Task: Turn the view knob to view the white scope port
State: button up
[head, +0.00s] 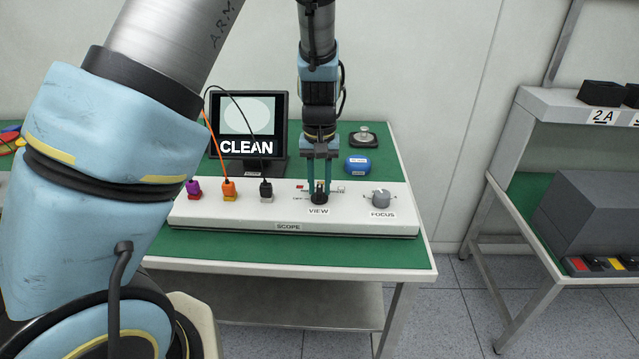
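The black view knob (319,198) stands above the VIEW label, to the right of that port. My gripper (319,184) points down at the knob, its two fingers apart on either side of the knob's upper part. The fingers hide much of the knob and its pointer, and I cannot tell whether they touch it. The monitor (249,125) behind shows a pale round picture and the word CLEAN.
The scope box (215,219) sits on a green-topped table (300,249). An orange plug (229,187) and a purple plug (193,187) stand to the left. The grey focus knob (381,197) is to the right. A blue object (357,166) lies behind the box.

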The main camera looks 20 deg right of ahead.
grip_shut()
jog(key=shift+m, duration=0.3)
jog(key=m+b, duration=0.1)
jog(key=m, duration=0.2)
jog(key=shift+m, duration=0.3)
jog(key=shift+m+b, duration=0.55)
jog(key=shift+m, duration=1.75)
jog(key=shift+o, duration=1.8)
grip_release()
